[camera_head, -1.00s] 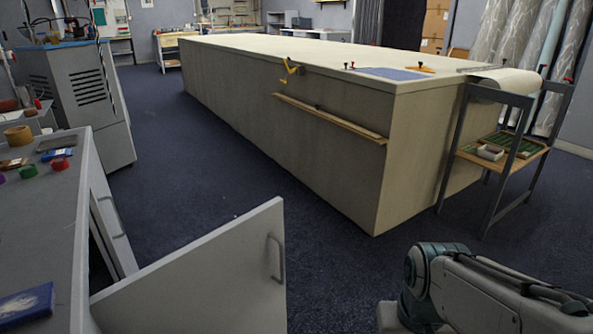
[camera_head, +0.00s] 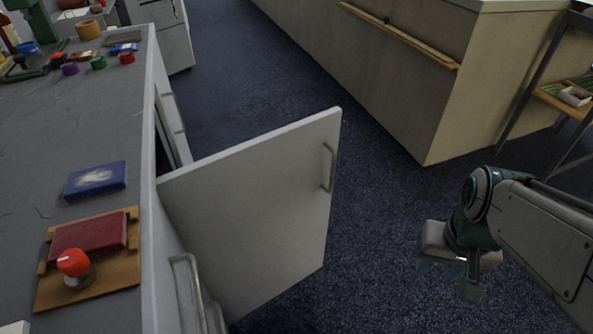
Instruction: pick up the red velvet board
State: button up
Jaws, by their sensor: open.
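The red velvet board (camera_head: 90,235) lies at the lower left on the grey counter, a dark red pad set on a flat wooden base (camera_head: 118,277). A red-orange knob (camera_head: 73,262) on a metal foot stands on the base, at the pad's near edge, and covers a little of it. My gripper (camera_head: 447,277) hangs fingers-down over the blue carpet at the right, open and empty. It is well apart from the board, with the open cabinet door between them.
The white cabinet door (camera_head: 262,205) stands swung out from the counter (camera_head: 75,140) into the floor space. A blue book-like item (camera_head: 96,180) lies just beyond the board. Small coloured rolls are farther back.

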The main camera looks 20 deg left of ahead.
aim_at(103, 235)
jog(key=u, duration=0.35)
jog(key=i, duration=0.75)
jog(key=u, duration=2.25)
